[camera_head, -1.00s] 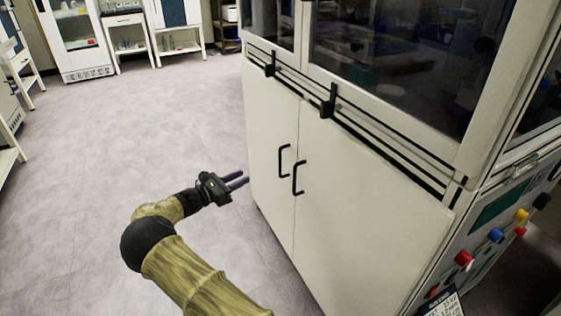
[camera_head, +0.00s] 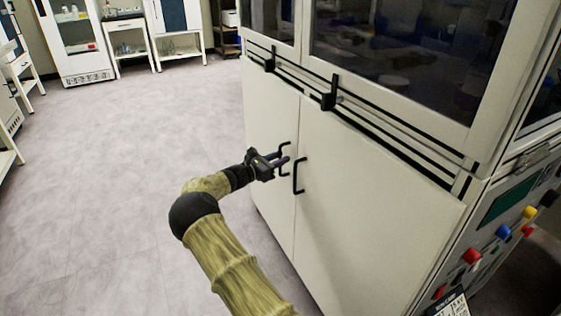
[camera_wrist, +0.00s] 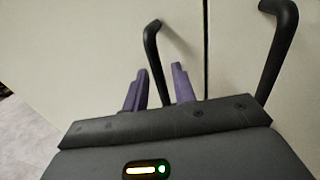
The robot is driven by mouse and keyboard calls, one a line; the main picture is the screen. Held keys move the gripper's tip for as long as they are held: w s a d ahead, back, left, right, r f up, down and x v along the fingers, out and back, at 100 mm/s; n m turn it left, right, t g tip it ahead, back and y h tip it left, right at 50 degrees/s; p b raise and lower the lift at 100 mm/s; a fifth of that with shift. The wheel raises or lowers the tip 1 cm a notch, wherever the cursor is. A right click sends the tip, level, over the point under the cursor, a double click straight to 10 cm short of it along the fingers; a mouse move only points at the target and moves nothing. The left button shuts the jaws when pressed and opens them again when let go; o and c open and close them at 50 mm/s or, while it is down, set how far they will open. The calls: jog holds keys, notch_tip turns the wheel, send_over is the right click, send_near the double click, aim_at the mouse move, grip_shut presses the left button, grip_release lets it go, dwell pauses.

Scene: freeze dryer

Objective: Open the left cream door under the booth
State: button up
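The left cream door (camera_head: 268,125) under the booth is shut, flush with the right cream door (camera_head: 365,200). Its black bar handle (camera_head: 285,147) is upright near the seam; it also shows in the wrist view (camera_wrist: 151,45). My gripper (camera_head: 284,162) is at this handle in the head view. The handle's lower end is hidden behind the gripper body.
The right door's handle (camera_head: 298,176) is close to the right of my gripper, also in the wrist view (camera_wrist: 276,50). Black rails with latches (camera_head: 329,92) run above the doors. The floor (camera_head: 110,170) left of the booth is clear.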

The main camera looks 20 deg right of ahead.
jog(key=shift+d, duration=0.3)
grip_shut()
jog(key=shift+a, duration=0.15)
